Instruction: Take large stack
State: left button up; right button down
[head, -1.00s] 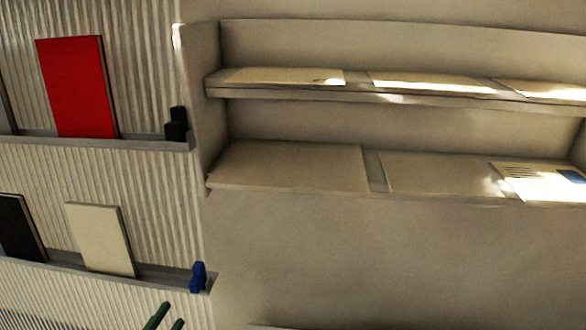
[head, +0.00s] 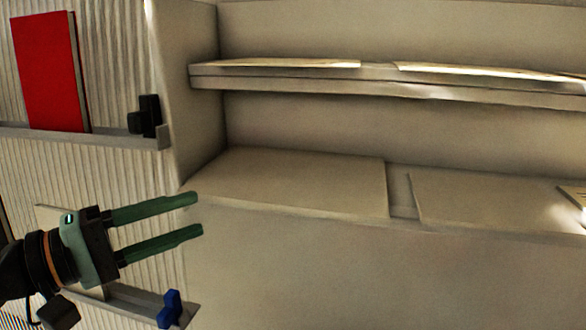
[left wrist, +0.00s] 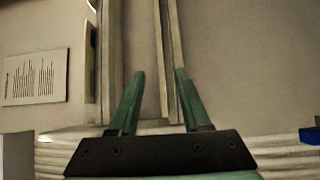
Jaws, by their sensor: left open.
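On the lower shelf, a broad, flat tan stack (head: 290,182) lies at the left end. Another flat tan stack (head: 480,203) lies to its right, across a narrow gap. Which is the large stack I cannot tell for sure; the left one looks thicker. My left gripper (head: 198,214) points right, open and empty, in front of the shelf's left end and apart from the stacks in the picture. Its green fingers also show spread in the left wrist view (left wrist: 160,76), with pale board edges beyond them. My right gripper is not in view.
The upper shelf (head: 300,83) overhangs the lower one and holds thin flat sheets. A ribbed wall on the left carries a red book (head: 48,72), a black object (head: 146,117) and a blue object (head: 170,309) on ledges. The front below the lower shelf is clear.

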aim_at(233, 201)
pick_arm(q)
jog(key=p+x, duration=0.1)
jog(key=x, duration=0.2)
jog(key=shift+w+d+r, duration=0.15)
jog(key=shift+w+d, duration=0.05)
jog(key=shift+d, duration=0.05)
jog(key=shift+w+d+p, duration=0.3)
jog(key=shift+d, duration=0.1)
jog(key=p+x, duration=0.2)
jog(key=x, duration=0.2)
jog(key=shift+w+d, duration=0.2)
jog(key=shift+w, duration=0.05)
jog(key=shift+w+d+f, duration=0.2)
jog(key=shift+d, duration=0.05)
grip_shut()
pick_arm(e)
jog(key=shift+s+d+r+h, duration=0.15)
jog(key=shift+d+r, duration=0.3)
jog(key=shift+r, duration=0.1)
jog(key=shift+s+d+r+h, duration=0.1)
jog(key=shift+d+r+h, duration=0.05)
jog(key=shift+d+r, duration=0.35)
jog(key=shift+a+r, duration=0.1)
pick_arm(q)
jog(key=shift+r, duration=0.1)
